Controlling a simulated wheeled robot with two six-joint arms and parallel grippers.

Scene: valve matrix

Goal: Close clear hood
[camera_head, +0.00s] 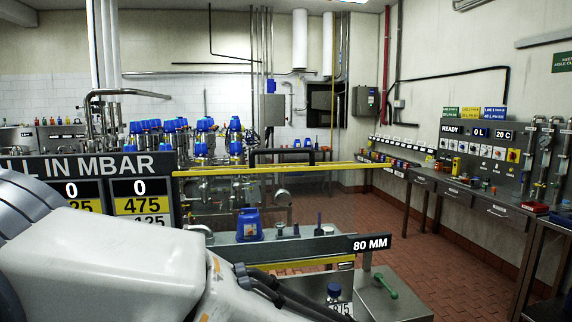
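I cannot pick out a clear hood in this view. A large white and grey arm of mine fills the lower left and hides what lies behind it. Neither of my grippers shows. The valve matrix (205,185), steel pipework with several blue-topped valves, stands beyond the arm at the centre left.
A display panel (93,166) stands at the left. A yellow rail (270,170) crosses the middle. A blue canister (249,225), an 80 MM sign (372,243) and a green handle (386,287) are nearer. Benches with a control panel (490,150) line the right wall. Tiled floor (440,270) is clear.

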